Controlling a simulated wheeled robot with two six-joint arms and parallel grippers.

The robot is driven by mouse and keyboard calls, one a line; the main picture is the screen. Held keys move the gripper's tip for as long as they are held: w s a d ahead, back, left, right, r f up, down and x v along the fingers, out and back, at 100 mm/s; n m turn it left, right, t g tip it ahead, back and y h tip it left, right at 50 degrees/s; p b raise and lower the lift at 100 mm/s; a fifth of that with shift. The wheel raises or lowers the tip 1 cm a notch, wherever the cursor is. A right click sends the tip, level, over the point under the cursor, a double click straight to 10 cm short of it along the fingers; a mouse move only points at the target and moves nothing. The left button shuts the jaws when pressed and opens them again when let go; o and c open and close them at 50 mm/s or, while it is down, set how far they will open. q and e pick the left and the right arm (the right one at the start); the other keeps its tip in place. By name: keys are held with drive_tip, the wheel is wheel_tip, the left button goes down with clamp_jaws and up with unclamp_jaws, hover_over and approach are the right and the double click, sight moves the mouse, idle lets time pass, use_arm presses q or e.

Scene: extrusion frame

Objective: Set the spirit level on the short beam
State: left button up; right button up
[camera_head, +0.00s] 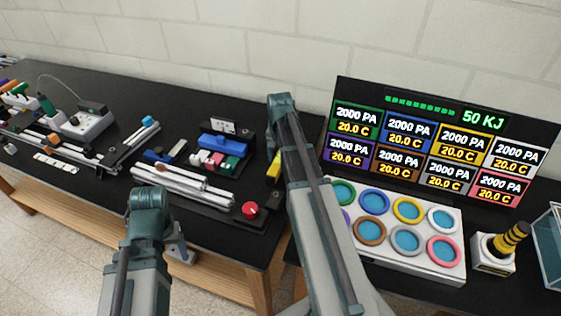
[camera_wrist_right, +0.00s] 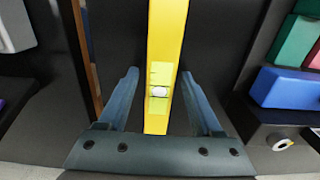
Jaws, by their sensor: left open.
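The yellow spirit level (camera_head: 273,166) lies on the dark bench, partly hidden behind my right arm in the head view. In the right wrist view the level (camera_wrist_right: 161,60) runs between the two fingers of my right gripper (camera_wrist_right: 161,100); the fingers are open, with a gap on each side. A short silver beam (camera_head: 137,143) appears to angle off the extrusion frame at the left, with a blue piece at its far end. My left gripper (camera_head: 180,248) is open and empty by the bench's front edge, partly hidden by its own arm.
Loose silver extrusions (camera_head: 182,186) lie mid-bench beside a red button (camera_head: 250,209). A blue box (camera_head: 223,146) and coloured blocks sit behind them. A display panel (camera_head: 435,140) and a white tray of coloured rings (camera_head: 440,266) stand at the right.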

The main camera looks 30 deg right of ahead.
sight(280, 157)
clamp_jaws()
drive_tip(key=shift+r, duration=0.15)
wheel_tip(280, 157, up, 10)
drive_tip(key=p, duration=1)
